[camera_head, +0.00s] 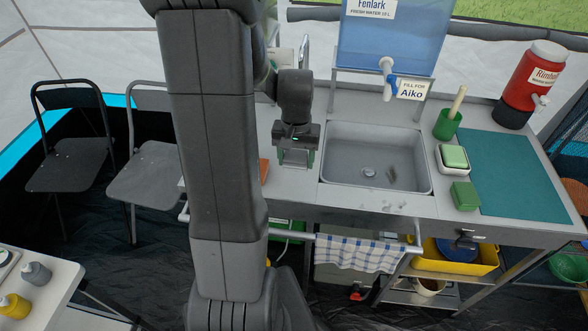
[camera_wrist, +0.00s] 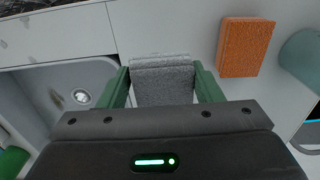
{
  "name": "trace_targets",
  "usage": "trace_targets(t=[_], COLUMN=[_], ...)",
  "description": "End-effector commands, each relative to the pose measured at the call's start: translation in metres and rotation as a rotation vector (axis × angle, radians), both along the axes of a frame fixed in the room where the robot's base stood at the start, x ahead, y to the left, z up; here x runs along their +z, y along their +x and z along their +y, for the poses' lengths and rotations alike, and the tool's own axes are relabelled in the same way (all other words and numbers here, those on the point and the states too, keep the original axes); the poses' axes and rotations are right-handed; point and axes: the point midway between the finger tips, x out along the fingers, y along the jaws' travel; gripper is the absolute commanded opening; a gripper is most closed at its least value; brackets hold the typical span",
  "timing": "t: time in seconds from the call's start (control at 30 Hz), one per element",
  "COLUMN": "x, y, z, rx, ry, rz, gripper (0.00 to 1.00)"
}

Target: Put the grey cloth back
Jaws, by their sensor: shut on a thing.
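The grey cloth (camera_wrist: 163,66) is a small folded grey piece between the two green fingers of my gripper (camera_wrist: 163,88) in the wrist view. My gripper is shut on it, with a finger against each side. In the head view my gripper (camera_head: 296,160) points down over the counter (camera_head: 290,186), just left of the sink (camera_head: 375,190). The cloth shows there as a small grey patch (camera_head: 294,156) between the fingers. I cannot tell whether its lower end touches the counter. A rail (camera_head: 300,236) runs along the counter's front, with a blue-and-white checked cloth (camera_head: 355,252) hanging on it.
An orange sponge-like block (camera_head: 264,171) lies left of my gripper; it also shows in the wrist view (camera_wrist: 245,47). A blue water tank (camera_head: 390,40) with a tap stands behind the sink.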

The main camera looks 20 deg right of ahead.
Motion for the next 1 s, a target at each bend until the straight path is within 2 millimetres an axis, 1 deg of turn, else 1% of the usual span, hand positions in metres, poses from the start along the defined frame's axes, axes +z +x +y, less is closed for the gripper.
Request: trace_targets(t=[0.03, 0.17, 0.3, 0.43, 0.53, 0.77, 0.87, 0.9, 1.0], x=[-0.007, -0.017, -0.035, -0.049, -0.053, -0.053, -0.057, -0.056, -0.056], y=[0.000, 0.000, 0.000, 0.000, 0.001, 0.001, 0.001, 0.001, 0.001], z=[0.000, 0.000, 0.000, 0.000, 0.000, 0.000, 0.000, 0.000, 0.000], rx=[0.000, 0.001, 0.001, 0.001, 0.001, 0.001, 0.001, 0.001, 0.001], ry=[0.002, 0.001, 0.001, 0.001, -0.001, -0.001, -0.001, -0.001, -0.001], rz=[0.003, 0.001, 0.002, 0.001, -0.001, -0.002, -0.002, -0.002, -0.002], gripper=[0.30, 0.30, 0.30, 0.30, 0.30, 0.30, 0.30, 0.63, 0.81])
